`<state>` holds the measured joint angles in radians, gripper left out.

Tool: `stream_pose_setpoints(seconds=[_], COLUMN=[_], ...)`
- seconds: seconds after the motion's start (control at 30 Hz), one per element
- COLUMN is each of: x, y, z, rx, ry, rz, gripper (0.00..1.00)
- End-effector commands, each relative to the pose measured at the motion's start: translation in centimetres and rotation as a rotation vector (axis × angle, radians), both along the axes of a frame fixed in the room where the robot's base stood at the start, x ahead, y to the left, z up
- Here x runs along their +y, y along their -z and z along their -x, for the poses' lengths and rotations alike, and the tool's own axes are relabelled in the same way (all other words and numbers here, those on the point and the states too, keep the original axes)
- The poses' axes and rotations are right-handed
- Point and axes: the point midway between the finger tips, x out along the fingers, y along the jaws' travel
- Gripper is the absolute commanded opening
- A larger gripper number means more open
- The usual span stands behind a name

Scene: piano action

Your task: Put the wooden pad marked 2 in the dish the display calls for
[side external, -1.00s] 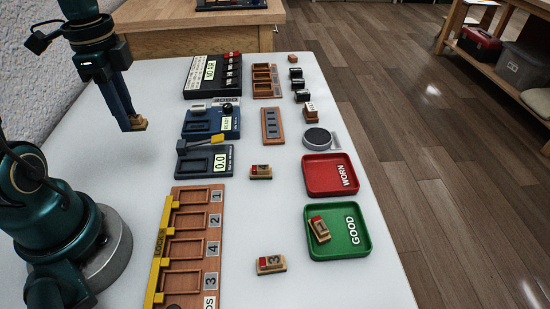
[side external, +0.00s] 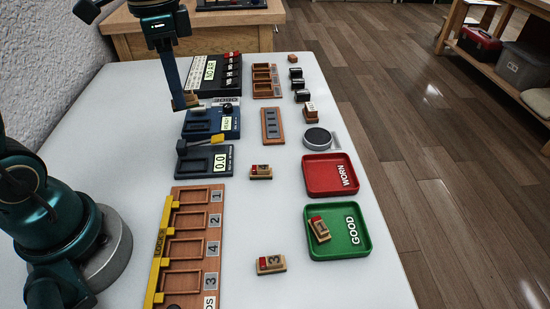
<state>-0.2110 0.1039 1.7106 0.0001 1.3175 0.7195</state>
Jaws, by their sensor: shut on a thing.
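My gripper (side external: 186,98) is shut on a small wooden pad (side external: 190,103), above the left part of the blue device (side external: 199,129). The pad's mark is hidden from this side; whether it touches the device I cannot tell. The blue device has a small display (side external: 227,123) that seems to read READY. The red dish (side external: 318,188) is marked WORN and is empty. The green dish (side external: 345,248) is marked GOOD and holds a wooden pad with a red end (side external: 319,229), which seems marked 1.
A pad marked 3 (side external: 271,264) and another pad (side external: 261,172) lie on the white table. A dark device (side external: 190,164) shows 0.0; a black one (side external: 200,86) seems to show NO AIR. A slotted wooden rack (side external: 190,232) stands front left. The table's middle is mostly clear.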

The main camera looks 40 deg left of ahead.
Motion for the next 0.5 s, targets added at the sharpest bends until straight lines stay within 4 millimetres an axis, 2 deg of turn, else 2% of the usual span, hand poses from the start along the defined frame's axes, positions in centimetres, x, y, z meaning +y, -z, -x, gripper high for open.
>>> stream_pose_setpoints(seconds=[0.1, 0.3, 0.5], x=[-1.02, -1.13, -1.12], y=[-0.62, -1.25, -1.26], z=[-0.53, -0.60, -0.44], rx=[-0.003, 0.001, 0.008], ry=[-0.162, -0.412, -0.479], rz=[0.002, 0.004, 0.004], gripper=[0.00, 0.00, 0.00])
